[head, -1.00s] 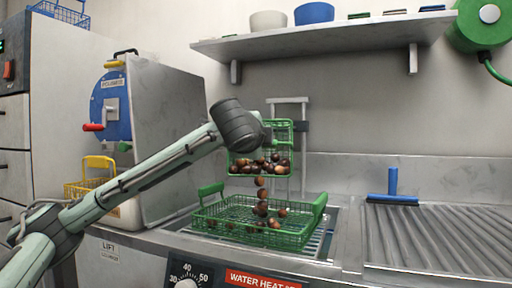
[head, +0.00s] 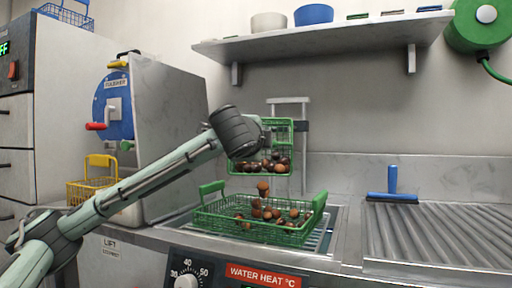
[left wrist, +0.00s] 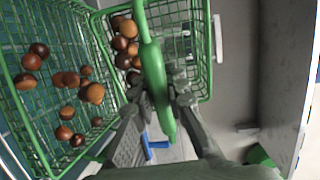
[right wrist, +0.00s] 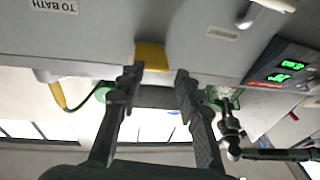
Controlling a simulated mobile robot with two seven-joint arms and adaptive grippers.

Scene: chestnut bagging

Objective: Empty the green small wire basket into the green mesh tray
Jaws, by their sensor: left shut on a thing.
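The green small wire basket (head: 284,133) is tipped above the green mesh tray (head: 310,226) in the head view, with brown chestnuts (head: 262,166) along its lower side. My left gripper (left wrist: 168,90) is shut on the basket's green handle (left wrist: 152,70). Chestnuts are dropping from the basket, and several lie in the tray (left wrist: 40,115) in the left wrist view. The tray sits in the sink area with its two green end handles up. My right gripper (right wrist: 155,80) is open and empty, away from the basket, and does not show in the head view.
A yellow wire basket (head: 92,180) stands at the left beside the machine with a blue round door (head: 112,108). A shelf (head: 330,42) hangs above.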

